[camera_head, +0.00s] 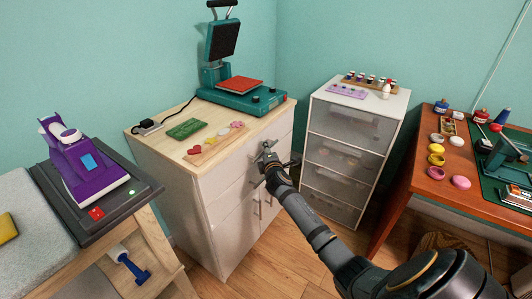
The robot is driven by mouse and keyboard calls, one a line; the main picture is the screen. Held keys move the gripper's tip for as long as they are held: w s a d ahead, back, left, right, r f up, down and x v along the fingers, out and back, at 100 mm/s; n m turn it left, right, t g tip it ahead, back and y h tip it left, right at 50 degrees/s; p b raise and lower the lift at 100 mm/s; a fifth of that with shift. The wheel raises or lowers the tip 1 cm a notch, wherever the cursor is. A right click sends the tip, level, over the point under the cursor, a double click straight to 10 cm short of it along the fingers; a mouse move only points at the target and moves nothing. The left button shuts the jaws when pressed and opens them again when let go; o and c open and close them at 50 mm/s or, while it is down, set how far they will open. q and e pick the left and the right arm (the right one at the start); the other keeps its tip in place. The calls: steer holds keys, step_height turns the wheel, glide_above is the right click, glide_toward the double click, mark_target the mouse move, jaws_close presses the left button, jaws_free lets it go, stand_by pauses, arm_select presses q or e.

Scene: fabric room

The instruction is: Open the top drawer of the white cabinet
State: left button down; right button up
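A white-fronted cabinet (217,184) with a pale wooden top stands in the middle. Its top drawer (228,178) lies just under the top and looks closed. Doors with bar handles are below it. My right arm comes in from the lower right. My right gripper (266,160) is at the front of that top drawer and covers the handle area. Whether its fingers are shut on a handle cannot be made out. A second, white-framed cabinet (393,143) with translucent drawers stands behind to the right, its drawers closed. My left gripper is out of view.
A teal heat press (243,97) and craft pieces sit on the wooden top. A red-brown table (446,183) with paint pots is at right. Wooden floor (265,262) is clear before the middle cabinet.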

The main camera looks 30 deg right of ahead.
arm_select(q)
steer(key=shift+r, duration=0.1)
arm_select(e)
steer(key=shift+w, duration=0.1)
jaws_close()
stand_by(0.4)
